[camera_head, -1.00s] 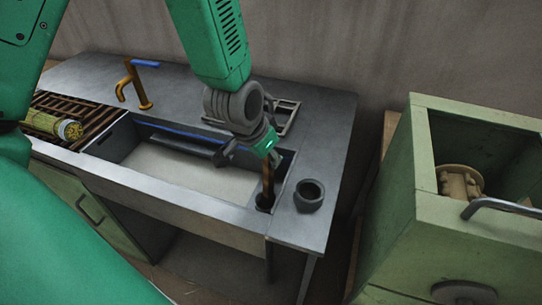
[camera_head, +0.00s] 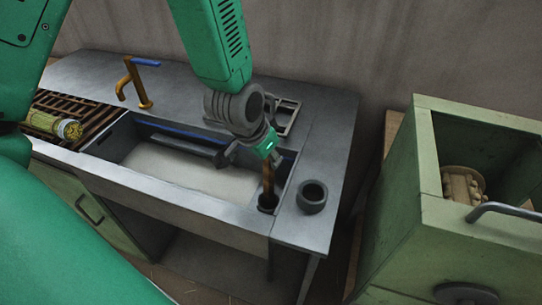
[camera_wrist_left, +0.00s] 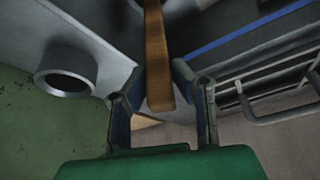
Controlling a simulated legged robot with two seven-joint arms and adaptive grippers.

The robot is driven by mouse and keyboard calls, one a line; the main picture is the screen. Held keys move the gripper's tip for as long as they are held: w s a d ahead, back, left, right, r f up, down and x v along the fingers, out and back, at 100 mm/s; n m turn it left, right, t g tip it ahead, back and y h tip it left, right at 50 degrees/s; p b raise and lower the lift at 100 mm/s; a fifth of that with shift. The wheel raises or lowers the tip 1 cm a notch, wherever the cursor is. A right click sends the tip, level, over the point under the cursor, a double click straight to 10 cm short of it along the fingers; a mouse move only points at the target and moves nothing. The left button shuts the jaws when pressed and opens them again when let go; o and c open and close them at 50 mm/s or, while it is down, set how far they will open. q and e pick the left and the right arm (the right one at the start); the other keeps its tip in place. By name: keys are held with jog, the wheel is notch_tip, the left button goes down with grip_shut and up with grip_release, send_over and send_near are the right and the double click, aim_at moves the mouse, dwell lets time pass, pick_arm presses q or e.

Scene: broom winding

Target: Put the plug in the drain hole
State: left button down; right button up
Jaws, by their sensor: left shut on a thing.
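The plug (camera_head: 268,180) shows as an upright brown stem with a dark round lower end, inside the small compartment at the right end of the sink (camera_head: 195,178). My left gripper (camera_head: 262,157) is above the compartment, shut on the upper part of the stem. In the left wrist view the brown stem (camera_wrist_left: 156,60) runs between the two fingers of my left gripper (camera_wrist_left: 158,88). The drain hole cannot be made out; the plug and the compartment walls hide the floor there. I cannot tell whether the plug's lower end is seated. My right gripper is not in view.
A dark open cup (camera_head: 312,197) stands on the counter right of the compartment; it also shows in the left wrist view (camera_wrist_left: 67,72). A yellow faucet (camera_head: 135,85) and a yellow cylinder (camera_head: 50,126) are at left. A green cabinet (camera_head: 465,215) stands at right.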

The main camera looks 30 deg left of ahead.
pick_arm(q)
jog(key=shift+s+d+r, duration=0.1)
jog(key=shift+d, duration=0.4)
jog(key=shift+a, duration=0.4)
jog(key=shift+d+f, duration=0.3)
jog(key=shift+f, duration=0.2)
jog(key=c, duration=1.7)
grip_release()
jog(key=shift+a, duration=0.1)
jog(key=shift+a, duration=0.1)
